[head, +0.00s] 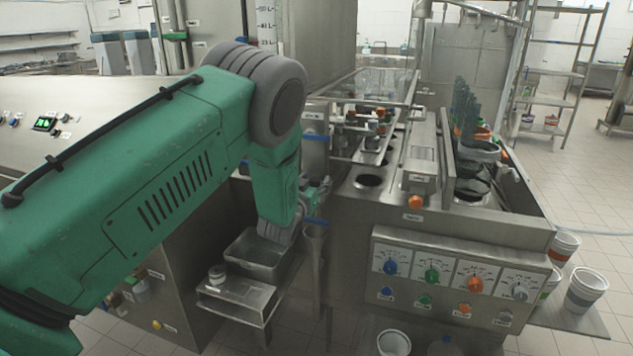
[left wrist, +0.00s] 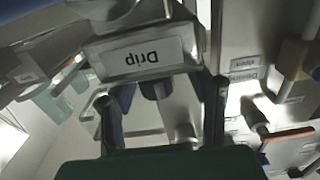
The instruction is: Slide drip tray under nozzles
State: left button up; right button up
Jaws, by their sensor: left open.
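The drip tray (head: 250,268) is an open steel pan on a low steel shelf, left of the filling machine in the head view. In the left wrist view, a steel front with an upside-down "Drip" label (left wrist: 145,58) shows just past my fingers. My left gripper (head: 281,234) is over the tray's back right part; it also shows in the left wrist view (left wrist: 167,110). Its two dark fingers are apart, one on each side below the label. I cannot tell whether they touch the tray. I cannot make out the nozzles. My right gripper is not in view.
A small round cup (head: 217,273) stands on the steel shelf (head: 232,303) beside the tray. A vertical pipe with a funnel top (head: 315,262) is close to the right. The machine's knob panel (head: 455,280) is further right. Buckets (head: 584,289) stand at far right.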

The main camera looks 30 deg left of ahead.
pick_arm(q)
jog(key=shift+a+f, duration=0.1)
jog(key=shift+a, duration=0.35)
jog(key=c, duration=0.4)
grip_shut()
jog(key=shift+w+d, duration=0.15)
jog(key=shift+d, duration=0.5)
jog(key=shift+w+d, duration=0.1)
jog(key=shift+d, duration=0.25)
jog(key=w+d+b, duration=0.2)
jog(key=d, duration=0.8)
jog(key=shift+w+d, duration=0.2)
jog(key=shift+d, duration=0.05)
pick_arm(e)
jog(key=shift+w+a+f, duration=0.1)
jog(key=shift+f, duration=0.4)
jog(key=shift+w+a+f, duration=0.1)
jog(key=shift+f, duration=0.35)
pick_arm(q)
jog(key=shift+a, duration=0.1)
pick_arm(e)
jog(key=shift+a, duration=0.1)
